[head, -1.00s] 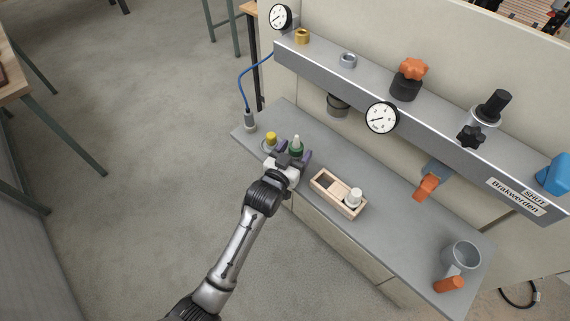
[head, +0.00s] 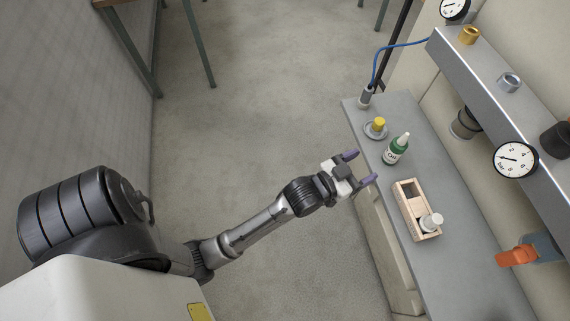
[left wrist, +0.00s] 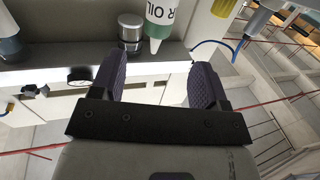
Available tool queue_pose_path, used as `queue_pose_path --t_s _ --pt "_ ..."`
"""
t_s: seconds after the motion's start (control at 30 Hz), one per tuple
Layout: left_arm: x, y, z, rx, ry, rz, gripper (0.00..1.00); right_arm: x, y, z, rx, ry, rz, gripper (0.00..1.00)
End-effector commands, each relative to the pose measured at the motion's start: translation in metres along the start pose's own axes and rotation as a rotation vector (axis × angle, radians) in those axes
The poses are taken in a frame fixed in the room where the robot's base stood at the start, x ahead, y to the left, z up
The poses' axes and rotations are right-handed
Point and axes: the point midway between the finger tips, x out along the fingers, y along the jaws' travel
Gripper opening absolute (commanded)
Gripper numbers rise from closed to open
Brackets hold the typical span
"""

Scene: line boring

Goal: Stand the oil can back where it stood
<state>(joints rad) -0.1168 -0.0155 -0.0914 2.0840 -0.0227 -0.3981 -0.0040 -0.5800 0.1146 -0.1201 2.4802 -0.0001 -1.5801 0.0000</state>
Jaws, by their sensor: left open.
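The oil can is a green bottle (head: 395,151) with a white nozzle and a white label reading OIL. It stands upright on the grey bench (head: 455,225), between a yellow-topped item and a wooden box. My left gripper (head: 361,167) is open and empty at the bench's near edge, apart from the bottle. In the left wrist view the bottle (left wrist: 164,14) shows upside down at the top, partly cut off, beyond the open fingers (left wrist: 157,78). My right gripper is not in view.
A yellow-topped item (head: 379,123) stands on a small round dish beyond the bottle. A wooden box (head: 408,211) holding a white-capped jar (head: 431,222) stands nearer. A raised grey beam (head: 480,80) with a dial gauge (head: 515,159) runs along the right. An orange clamp (head: 516,256) is lower right.

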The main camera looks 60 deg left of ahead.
Motion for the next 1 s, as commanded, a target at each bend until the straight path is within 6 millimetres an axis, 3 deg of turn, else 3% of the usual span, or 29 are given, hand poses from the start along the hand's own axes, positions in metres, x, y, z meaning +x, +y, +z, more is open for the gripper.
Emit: queue_pose_path --t_s 0.13,0.23,0.4,0.53,0.7,0.8,1.0 --pt "-0.011 -0.001 0.013 0.004 -0.07 0.003 0.68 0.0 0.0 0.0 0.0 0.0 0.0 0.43" --pt "-0.036 -0.002 0.039 0.014 -0.225 0.009 0.68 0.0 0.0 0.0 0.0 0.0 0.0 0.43" --pt "-0.111 -0.003 0.091 0.035 -0.597 0.025 0.68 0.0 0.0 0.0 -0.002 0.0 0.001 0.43" --pt "-0.173 -0.005 0.116 0.053 -0.86 0.036 0.68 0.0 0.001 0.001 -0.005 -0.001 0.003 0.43" --pt "-0.238 -0.007 0.13 0.073 -1.114 0.047 0.68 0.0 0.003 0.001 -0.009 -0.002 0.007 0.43" --pt "-0.261 -0.007 0.132 0.08 -1.202 0.05 0.68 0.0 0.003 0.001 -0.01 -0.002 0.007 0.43" --pt "-0.277 -0.008 0.132 0.085 -1.261 0.052 0.68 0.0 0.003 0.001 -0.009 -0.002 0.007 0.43"
